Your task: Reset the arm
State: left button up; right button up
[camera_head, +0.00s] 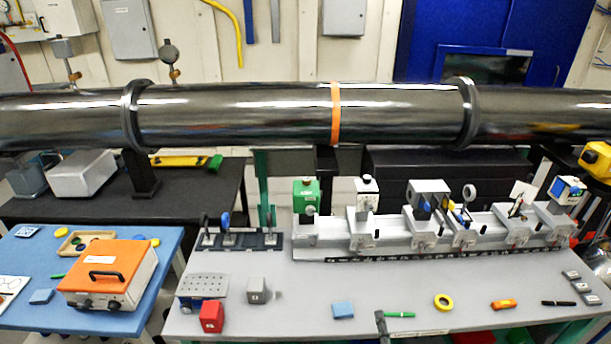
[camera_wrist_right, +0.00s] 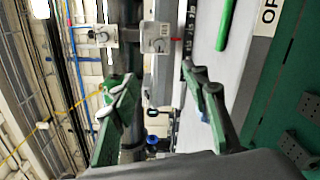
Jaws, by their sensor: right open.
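The task names no separate object, only my arm. My right gripper (camera_head: 382,325) shows as a small dark shape at the bottom middle of the head view, by the front edge of the grey table (camera_head: 300,290). In the right wrist view its green-and-black fingers (camera_wrist_right: 162,92) are spread apart with nothing between them. A green pen (camera_head: 400,314) lies close to its right, and it also shows in the right wrist view (camera_wrist_right: 227,25). The rest of the right arm is outside the head view. My left gripper is not in view.
An optics rail (camera_head: 330,254) stands behind. An orange-topped box (camera_head: 108,275) sits on the blue table. A large pipe (camera_head: 240,115) crosses the back.

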jog(key=s+d+f+m+g+h, duration=0.2)
jog(key=d+m, duration=0.2)
jog(key=d, duration=0.1)
jog(key=s+d+f+m+g+h, duration=0.1)
jog(key=s+d+f+m+h, duration=0.1)
jog(key=d+m, duration=0.25)
jog(key=s+d+f+m+g, duration=0.4)
jog(key=s+f+m, duration=0.15)
jog(key=s, duration=0.35)
jog(key=s+d+f+m+g, duration=0.4)
jog(key=s+f+m, duration=0.15)
jog(key=s, duration=0.25)
jog(key=s+a+f+m+g+y, duration=0.1)
jog(key=s+a+f+g+y, duration=0.1)
jog(key=s, duration=0.3)
jog(key=s+a+f+m+g+y, duration=0.1)
jog(key=s+a+g, duration=0.1)
jog(key=s, duration=0.3)
jog(key=s+a+f+g, duration=0.1)
jog(key=s+f, duration=0.1)
jog(key=f, duration=1.4)
jog(key=s+f, duration=0.2)
jog(key=f, duration=1.4)
jog(key=s+f, duration=0.7)
jog(key=s, duration=0.2)
jog(key=s+f+n+g, duration=0.1)
jog(key=s+f, duration=0.6)
jog(key=s, duration=0.3)
jog(key=shift+a+f+y, duration=0.4)
